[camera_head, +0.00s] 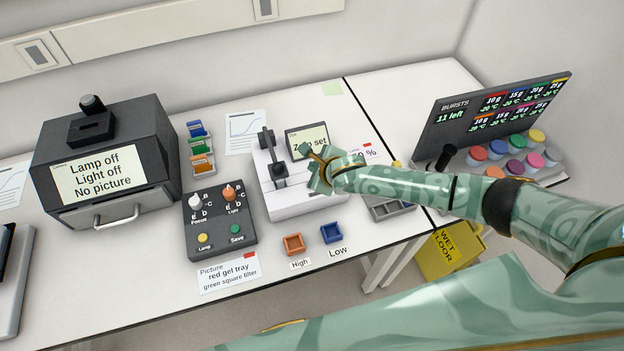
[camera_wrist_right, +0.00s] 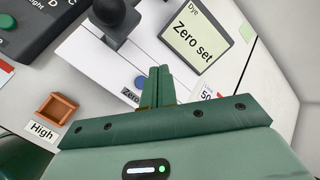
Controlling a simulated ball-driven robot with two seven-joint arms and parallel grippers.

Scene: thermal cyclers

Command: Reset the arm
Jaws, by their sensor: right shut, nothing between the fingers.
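My right arm (camera_head: 420,188) reaches in from the right over the bench. My right gripper (camera_head: 314,166) is above the white instrument (camera_head: 300,207), in front of its small screen (camera_head: 305,140) that reads "Zero set". In the right wrist view the gripper's fingers (camera_wrist_right: 157,88) are together with nothing between them. My left gripper is not in view.
Left of the instrument are a control box (camera_head: 219,222) with knobs and a dark imaging box (camera_head: 105,160). An orange tray (camera_head: 293,244) and a blue tray (camera_head: 331,233) stand in front. A "BURSTS" panel (camera_head: 490,112) with several coloured pots stands at the right.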

